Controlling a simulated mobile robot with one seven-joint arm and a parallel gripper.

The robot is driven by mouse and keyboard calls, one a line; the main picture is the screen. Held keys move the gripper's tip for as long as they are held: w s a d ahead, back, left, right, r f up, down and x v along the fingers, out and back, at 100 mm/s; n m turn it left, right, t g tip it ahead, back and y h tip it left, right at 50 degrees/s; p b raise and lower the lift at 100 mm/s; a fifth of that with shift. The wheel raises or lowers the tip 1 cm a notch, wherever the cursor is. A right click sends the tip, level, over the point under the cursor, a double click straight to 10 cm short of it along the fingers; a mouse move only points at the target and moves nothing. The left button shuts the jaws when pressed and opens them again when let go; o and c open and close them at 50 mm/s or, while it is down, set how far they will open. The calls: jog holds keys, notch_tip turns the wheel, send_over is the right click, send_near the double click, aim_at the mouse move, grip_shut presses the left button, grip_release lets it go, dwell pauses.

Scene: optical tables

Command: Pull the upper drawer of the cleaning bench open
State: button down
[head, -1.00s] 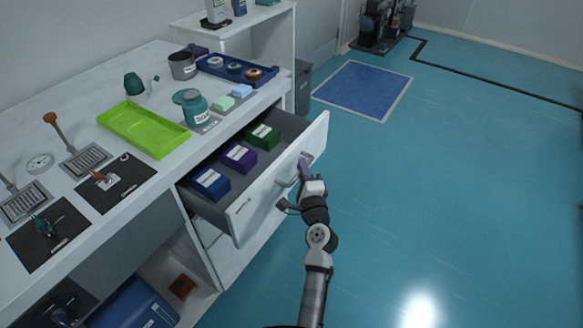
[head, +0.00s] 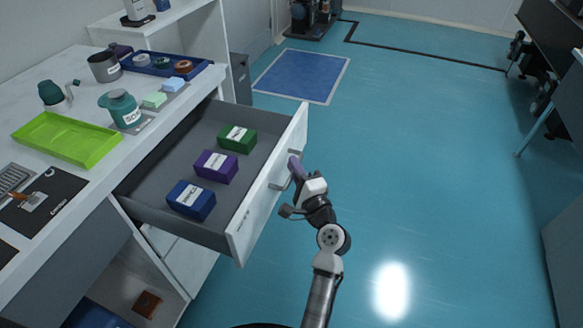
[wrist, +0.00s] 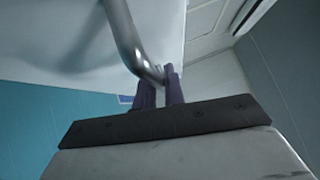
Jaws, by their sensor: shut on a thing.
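The upper drawer (head: 262,205) of the cleaning bench (head: 60,212) stands well open. It holds a blue box (head: 190,201), a purple box (head: 215,167) and a green box (head: 237,139), each with a white label. My gripper (head: 293,172) is at the drawer's white front, shut on its metal bar handle (head: 283,184). In the wrist view the handle (wrist: 128,42) runs down to the two purple fingers (wrist: 160,90), which close around its bent end.
On the bench top are a lime green tray (head: 66,139), a teal jar (head: 121,108) and a blue tray (head: 168,66) with round items. A blue floor mat (head: 302,75) lies beyond. The teal floor (head: 430,170) to the right is clear.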

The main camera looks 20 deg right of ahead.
jog(key=c, duration=1.5)
grip_release()
jog(key=s+d+f+b, duration=0.1)
jog(key=s, duration=0.6)
jog(key=shift+s+b, duration=0.15)
jog(key=shift+b, duration=0.25)
